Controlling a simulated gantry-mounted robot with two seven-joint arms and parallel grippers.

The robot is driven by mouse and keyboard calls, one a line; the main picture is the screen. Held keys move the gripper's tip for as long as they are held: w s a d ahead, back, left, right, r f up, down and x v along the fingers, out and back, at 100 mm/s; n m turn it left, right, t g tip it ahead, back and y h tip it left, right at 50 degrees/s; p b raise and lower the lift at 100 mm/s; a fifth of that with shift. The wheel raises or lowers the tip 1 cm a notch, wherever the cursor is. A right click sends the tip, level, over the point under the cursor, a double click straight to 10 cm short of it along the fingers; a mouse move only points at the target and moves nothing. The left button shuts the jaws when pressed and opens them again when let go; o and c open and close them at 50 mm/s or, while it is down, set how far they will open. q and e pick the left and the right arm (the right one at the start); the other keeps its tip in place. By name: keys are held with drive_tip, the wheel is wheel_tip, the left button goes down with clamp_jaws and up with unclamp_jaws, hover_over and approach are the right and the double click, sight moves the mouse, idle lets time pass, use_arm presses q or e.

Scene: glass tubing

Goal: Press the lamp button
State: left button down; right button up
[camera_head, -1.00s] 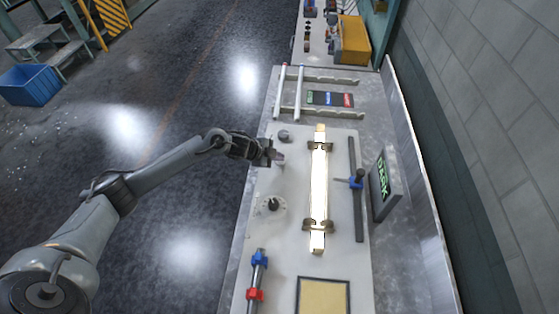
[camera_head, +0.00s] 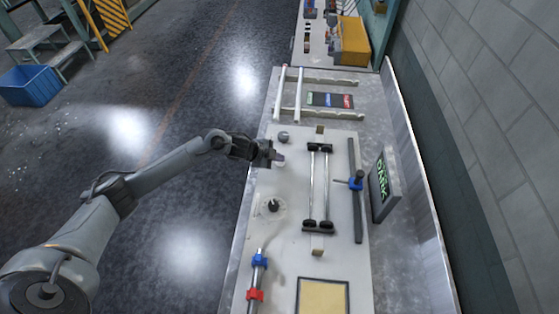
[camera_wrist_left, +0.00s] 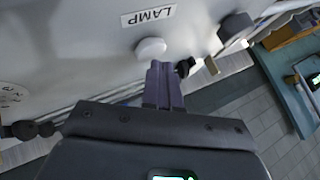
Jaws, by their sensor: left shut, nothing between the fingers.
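The lamp button is a white round knob (camera_wrist_left: 151,48) next to a "LAMP" label (camera_wrist_left: 148,16) in the left wrist view. My left gripper (camera_wrist_left: 162,72) is shut and empty, its purple-grey fingertips just short of the button in that picture. I cannot tell whether they touch it. In the head view the left gripper (camera_head: 279,158) is over the bench's left edge, largely covering the button. The lamp fixture (camera_head: 318,187) to its right is unlit, with two thin rails between dark end pieces. My right gripper is not in view.
A dark sign (camera_head: 383,180) with green letters stands at the bench's right. A round dial (camera_head: 272,205), a grey knob (camera_head: 284,136) and a rod with blue and red clamps (camera_head: 257,276) are near the arm. A yellow pad (camera_head: 323,297) lies at the front.

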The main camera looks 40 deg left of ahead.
sight(278, 164)
use_arm(q)
drive_tip(key=shift+r, duration=0.25)
drive_tip(key=shift+r, duration=0.1)
wheel_tip(278, 164, up, 6)
drive_tip(key=p, duration=0.6)
idle(0.5)
